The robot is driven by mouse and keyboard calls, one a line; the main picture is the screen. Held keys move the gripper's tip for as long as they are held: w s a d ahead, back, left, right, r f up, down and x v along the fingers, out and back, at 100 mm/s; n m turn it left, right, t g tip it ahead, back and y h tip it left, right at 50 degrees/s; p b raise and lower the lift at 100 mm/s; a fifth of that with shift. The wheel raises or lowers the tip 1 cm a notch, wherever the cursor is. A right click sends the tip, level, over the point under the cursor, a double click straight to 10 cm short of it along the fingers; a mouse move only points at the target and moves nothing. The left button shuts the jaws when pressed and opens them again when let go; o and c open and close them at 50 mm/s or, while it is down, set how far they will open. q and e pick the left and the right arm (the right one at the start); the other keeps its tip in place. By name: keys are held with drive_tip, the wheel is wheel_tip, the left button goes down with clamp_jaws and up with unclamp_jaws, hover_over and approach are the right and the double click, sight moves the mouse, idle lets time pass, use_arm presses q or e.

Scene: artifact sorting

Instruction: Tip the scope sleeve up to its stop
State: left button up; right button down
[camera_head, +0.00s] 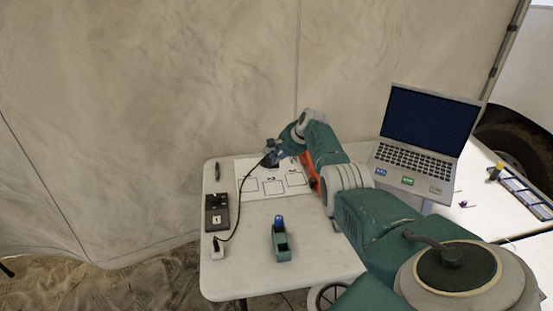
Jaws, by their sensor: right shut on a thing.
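My right gripper (273,153) is at the far side of the white table, over the printed sheet. It is shut on a small dark thing (271,160), mostly hidden by the fingers; a black cable runs from there. I cannot tell for sure whether this dark thing is the scope or its sleeve. A green holder-like piece with a blue top (281,243) stands near the table's front, well apart from the gripper. My left gripper is not in view.
The sheet (247,165) has marked boxes. The cable reaches a white block (217,246) at the left edge. A black device (216,221) and a dark pen-like thing (217,171) lie at left. A laptop (413,163) stands open at right. The table's front (245,282) is clear.

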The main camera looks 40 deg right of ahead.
drive_tip(key=shift+r, duration=0.1)
drive_tip(key=c, duration=1.8)
unclamp_jaws()
drive_tip(key=shift+w, duration=0.1)
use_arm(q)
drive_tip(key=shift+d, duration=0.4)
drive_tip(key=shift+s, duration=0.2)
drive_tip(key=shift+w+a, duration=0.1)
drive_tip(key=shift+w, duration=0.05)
use_arm(e)
drive_tip(key=v, duration=1.2)
